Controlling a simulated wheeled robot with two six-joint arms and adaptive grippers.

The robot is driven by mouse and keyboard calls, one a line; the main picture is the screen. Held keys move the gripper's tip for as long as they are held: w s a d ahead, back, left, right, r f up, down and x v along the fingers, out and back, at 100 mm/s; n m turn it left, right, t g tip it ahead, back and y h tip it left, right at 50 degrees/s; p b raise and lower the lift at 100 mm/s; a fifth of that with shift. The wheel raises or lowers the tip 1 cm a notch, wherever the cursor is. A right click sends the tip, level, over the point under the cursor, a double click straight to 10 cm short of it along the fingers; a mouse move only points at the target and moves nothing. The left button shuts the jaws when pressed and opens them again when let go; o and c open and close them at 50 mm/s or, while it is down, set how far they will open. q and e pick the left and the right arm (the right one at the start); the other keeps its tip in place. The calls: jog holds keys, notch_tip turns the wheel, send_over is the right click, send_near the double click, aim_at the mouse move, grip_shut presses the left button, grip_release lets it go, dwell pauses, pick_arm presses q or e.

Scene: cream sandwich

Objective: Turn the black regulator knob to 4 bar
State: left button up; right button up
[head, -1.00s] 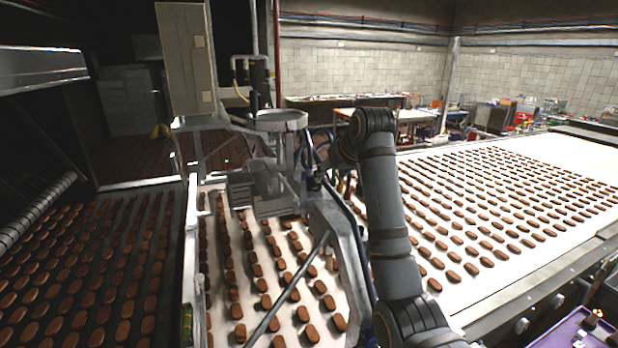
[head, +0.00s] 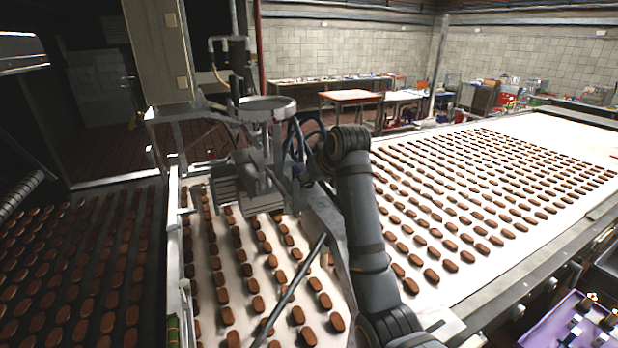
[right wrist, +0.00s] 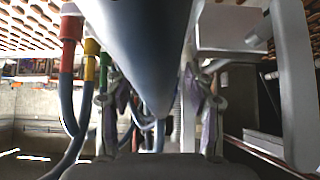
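The black regulator knob cannot be made out in either view. My right gripper (head: 304,170) is partly hidden beside the metal depositing machine (head: 268,108), among its hoses and frame. In the right wrist view its two fingers (right wrist: 160,112) stand apart, with no object visibly clamped between them. A smooth blue-grey tapered part (right wrist: 145,45) fills the upper middle of that view and hides what lies behind it, including part of the finger area. Hoses with red, yellow and green collars (right wrist: 91,47) run close at the left. My left gripper is out of view.
A white belt (head: 440,300) with rows of brown biscuits lies to the right; a darker belt lies at left. A slanted metal bar (head: 295,285) crosses the middle belt. A grey cabinet (head: 155,50) rises behind. A purple surface (head: 545,330) holds small parts at lower right.

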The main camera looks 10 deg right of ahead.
jog(key=shift+s+r, duration=0.1)
jog(key=shift+s, duration=0.15)
jog(key=shift+c, duration=0.5)
jog(key=shift+w+a, duration=0.1)
jog(key=shift+c, duration=1.3)
jog(key=shift+w, duration=0.1)
jog(key=shift+c, duration=1.1)
grip_shut()
jog(key=shift+d+f+m+y, duration=0.25)
jog(key=shift+m+y, duration=0.25)
jog(key=shift+y, duration=0.3)
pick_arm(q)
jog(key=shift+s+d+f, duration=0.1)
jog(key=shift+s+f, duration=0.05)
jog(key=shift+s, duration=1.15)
pick_arm(e)
jog(key=shift+r+m+y, duration=0.1)
jog(key=shift+m+y, duration=0.3)
jog(key=shift+y, duration=0.4)
